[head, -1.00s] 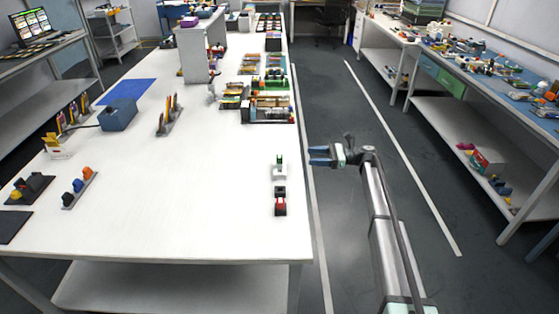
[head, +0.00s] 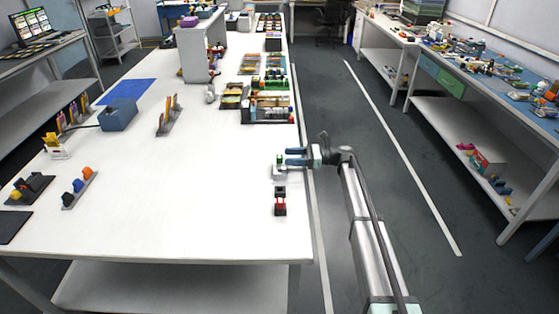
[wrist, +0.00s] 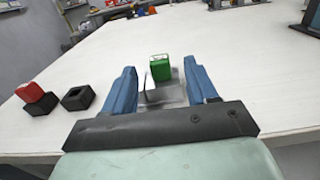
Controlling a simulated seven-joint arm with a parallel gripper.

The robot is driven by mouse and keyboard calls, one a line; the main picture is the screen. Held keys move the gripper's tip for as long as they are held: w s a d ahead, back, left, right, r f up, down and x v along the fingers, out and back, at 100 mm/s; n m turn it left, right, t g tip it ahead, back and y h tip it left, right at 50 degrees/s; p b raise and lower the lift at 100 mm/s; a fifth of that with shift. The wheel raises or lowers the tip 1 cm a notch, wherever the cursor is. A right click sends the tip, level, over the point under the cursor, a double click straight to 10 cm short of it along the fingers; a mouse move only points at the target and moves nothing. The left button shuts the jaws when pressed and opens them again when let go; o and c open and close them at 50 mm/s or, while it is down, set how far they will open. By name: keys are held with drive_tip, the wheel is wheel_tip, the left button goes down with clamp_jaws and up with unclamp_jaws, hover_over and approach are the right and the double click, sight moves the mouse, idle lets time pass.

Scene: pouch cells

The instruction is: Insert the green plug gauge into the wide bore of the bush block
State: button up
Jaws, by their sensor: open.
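The green plug gauge (wrist: 160,67) stands upright on a pale grey metallic block (wrist: 165,94) near the table's right edge. It also shows small in the head view (head: 279,158). My gripper (head: 289,156) is open, its blue fingers reaching in from the right over the table edge. In the wrist view, the green gauge lies between the two spread fingers, towards their tips, with a gap on each side. I cannot tell for certain which block is the bush block.
A red piece (wrist: 30,91) sits on another black block (wrist: 41,105) beside the open black one. Loaded trays (head: 268,108) lie further back along the table's right side. The white table (head: 200,205) is clear to the left of the blocks.

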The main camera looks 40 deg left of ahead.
sight(280, 156)
drive_tip(key=x, duration=0.5)
drive_tip(key=shift+r, duration=0.15)
clamp_jaws()
idle(0.4)
